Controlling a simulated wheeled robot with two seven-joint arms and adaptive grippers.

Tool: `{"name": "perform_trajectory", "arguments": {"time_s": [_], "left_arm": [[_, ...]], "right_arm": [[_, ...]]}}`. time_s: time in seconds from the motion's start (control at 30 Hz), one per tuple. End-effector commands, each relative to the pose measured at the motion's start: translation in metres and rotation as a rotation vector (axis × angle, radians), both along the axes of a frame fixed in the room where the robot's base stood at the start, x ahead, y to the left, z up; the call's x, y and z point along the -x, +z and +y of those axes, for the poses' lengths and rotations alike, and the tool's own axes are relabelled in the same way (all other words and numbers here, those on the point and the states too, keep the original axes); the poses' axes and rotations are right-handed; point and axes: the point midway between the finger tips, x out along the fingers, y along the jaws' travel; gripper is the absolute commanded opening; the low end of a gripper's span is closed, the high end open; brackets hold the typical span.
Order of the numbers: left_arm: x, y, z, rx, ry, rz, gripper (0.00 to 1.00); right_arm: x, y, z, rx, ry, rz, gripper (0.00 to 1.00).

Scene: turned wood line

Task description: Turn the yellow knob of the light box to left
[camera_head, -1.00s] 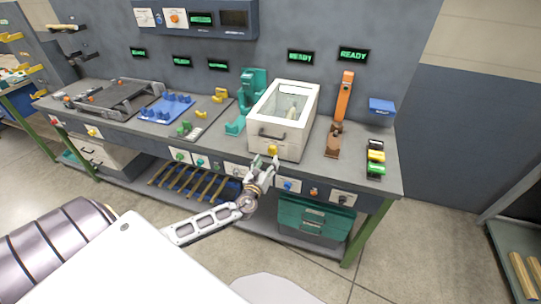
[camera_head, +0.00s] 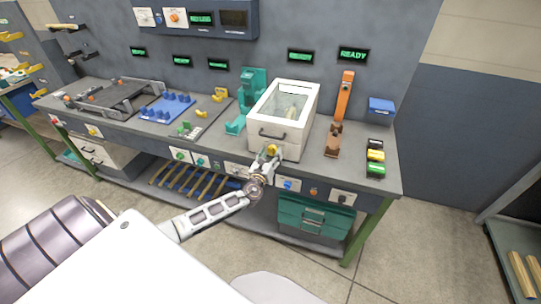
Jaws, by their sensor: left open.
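The light box (camera_head: 262,142) is a cream box with a glass-topped lid and a dark front handle, standing on the workbench. Its yellow knob (camera_head: 271,149) sits low on the front face. My left gripper (camera_head: 268,154) is open at the knob, with its fingers around or just in front of it; contact is too small to tell. The fingers partly hide the knob. My right gripper is out of view.
The workbench (camera_head: 218,150) carries a green press (camera_head: 250,90) left of the box and an orange lever device (camera_head: 340,105) right of it. Button panels (camera_head: 287,185) line the bench front below the gripper. A teal toolbox (camera_head: 312,218) sits on the shelf underneath.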

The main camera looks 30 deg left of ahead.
Motion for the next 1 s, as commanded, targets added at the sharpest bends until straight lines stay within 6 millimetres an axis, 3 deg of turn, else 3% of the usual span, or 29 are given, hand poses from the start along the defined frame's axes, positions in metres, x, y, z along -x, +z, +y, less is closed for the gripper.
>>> {"name": "perform_trajectory", "arguments": {"time_s": [0.1,0.47,1.0], "left_arm": [[0.0001,-0.0002,-0.0001,0.000,0.000,0.000,0.58],[0.0003,-0.0002,0.0000,0.000,0.000,0.000,0.12],[0.0003,-0.0017,-0.0005,0.061,-0.001,-0.015,0.12]], "right_arm": [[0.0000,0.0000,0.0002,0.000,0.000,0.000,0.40],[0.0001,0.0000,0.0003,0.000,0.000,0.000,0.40],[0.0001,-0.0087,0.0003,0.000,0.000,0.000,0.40]]}}
